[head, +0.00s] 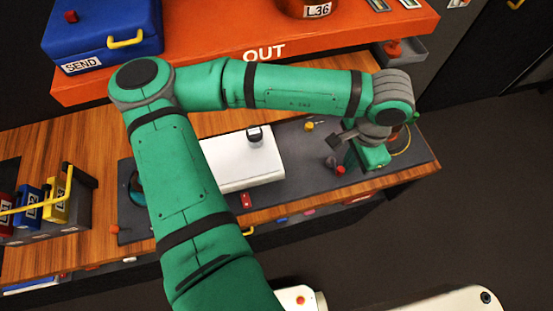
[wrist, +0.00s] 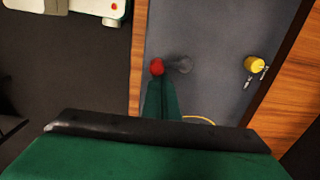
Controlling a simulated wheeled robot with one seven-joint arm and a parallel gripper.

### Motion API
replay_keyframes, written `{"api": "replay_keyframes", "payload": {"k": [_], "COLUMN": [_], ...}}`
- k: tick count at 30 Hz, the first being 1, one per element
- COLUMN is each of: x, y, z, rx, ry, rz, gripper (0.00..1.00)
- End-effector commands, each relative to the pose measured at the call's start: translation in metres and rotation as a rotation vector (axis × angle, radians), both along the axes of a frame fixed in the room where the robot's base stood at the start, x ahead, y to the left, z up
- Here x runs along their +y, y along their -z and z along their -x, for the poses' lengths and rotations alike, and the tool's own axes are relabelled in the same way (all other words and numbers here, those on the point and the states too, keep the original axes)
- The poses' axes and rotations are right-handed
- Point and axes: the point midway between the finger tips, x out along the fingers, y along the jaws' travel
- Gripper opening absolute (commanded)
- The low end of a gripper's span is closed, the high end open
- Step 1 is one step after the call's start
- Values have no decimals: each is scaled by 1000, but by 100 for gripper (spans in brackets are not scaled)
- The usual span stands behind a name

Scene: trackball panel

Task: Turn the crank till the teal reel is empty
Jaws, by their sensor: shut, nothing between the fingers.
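A dark grey panel (head: 300,131) lies on the wooden bench. A small red knob (head: 340,170) stands near its right end beside a grey stub (head: 330,162); they look like the crank. My gripper (head: 353,163) is right by the red knob. In the wrist view, my shut, empty fingers (wrist: 160,84) point at the red knob (wrist: 157,67), their tips at or almost at it; I cannot tell whether they touch. A teal round part (head: 136,188), probably the reel, shows at the panel's left end, mostly hidden behind my arm. How much is wound on it cannot be seen.
A white box (head: 240,172) with a dark-topped knob stands mid-panel. A yellow knob (head: 309,125) stands behind the crank. A yellow loop (head: 404,141) shows right of my gripper. An orange shelf (head: 205,65) with a blue case (head: 100,30) runs along the back.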

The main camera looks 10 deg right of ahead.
Motion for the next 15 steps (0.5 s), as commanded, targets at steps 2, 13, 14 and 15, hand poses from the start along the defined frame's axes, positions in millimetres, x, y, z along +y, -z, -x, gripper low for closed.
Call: {"api": "replay_keyframes", "payload": {"k": [2, 13, 14, 15], "x": [0, 5, 6, 6], "y": [0, 0, 0, 0], "z": [0, 3, 3, 4], "rx": [0, 0, 0, 1], "ry": [1, -2, -2, -2], "rz": [0, 0, 0, 0], "gripper": [0, 0, 0, 0]}}
